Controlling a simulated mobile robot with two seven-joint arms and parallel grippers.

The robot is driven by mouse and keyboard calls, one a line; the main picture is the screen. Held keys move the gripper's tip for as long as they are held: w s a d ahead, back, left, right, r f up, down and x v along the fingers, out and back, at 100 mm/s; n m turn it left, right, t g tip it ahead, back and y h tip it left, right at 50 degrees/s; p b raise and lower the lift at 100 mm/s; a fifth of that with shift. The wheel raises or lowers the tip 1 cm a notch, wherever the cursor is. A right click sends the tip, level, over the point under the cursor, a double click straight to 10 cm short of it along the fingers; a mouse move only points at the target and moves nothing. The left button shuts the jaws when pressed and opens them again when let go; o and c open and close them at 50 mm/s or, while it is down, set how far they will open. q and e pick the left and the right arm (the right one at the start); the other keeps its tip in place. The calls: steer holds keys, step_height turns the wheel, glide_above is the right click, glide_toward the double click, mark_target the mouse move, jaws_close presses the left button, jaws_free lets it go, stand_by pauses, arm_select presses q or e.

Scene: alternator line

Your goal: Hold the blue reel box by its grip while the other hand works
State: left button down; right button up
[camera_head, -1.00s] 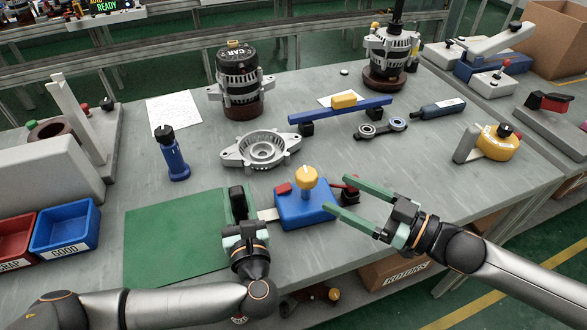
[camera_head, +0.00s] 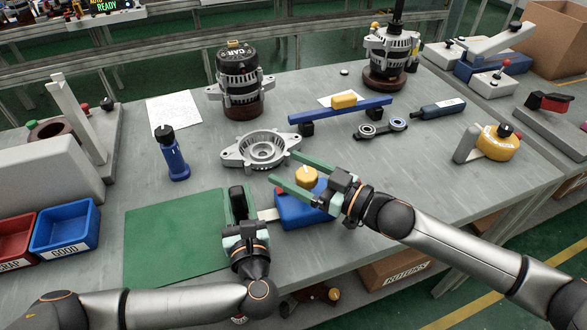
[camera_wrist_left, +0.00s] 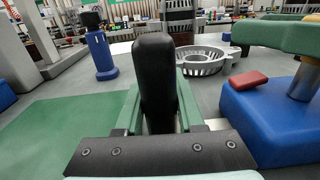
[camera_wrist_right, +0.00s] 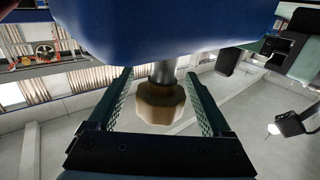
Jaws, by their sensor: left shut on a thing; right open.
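The blue reel box (camera_head: 296,210) sits on the bench, with a yellow knob (camera_head: 306,176) on a metal post on top. My left gripper (camera_head: 239,206) is shut on its upright black grip (camera_wrist_left: 157,85), left of the box and joined to it by a metal strip (camera_head: 268,214). The box's red button (camera_wrist_left: 248,79) shows in the left wrist view. My right gripper (camera_head: 282,168) is open, its fingers either side of the knob. In the right wrist view the knob (camera_wrist_right: 160,102) looks dark between the spread fingers; contact cannot be told.
A grey slotted housing (camera_head: 262,150) lies just behind the box. A green mat (camera_head: 170,240) is clear at the left. A blue bottle-like tool (camera_head: 172,160) stands beyond it. A yellow tape-like tool (camera_head: 495,145) sits at the far right.

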jaws_close()
stand_by(0.7)
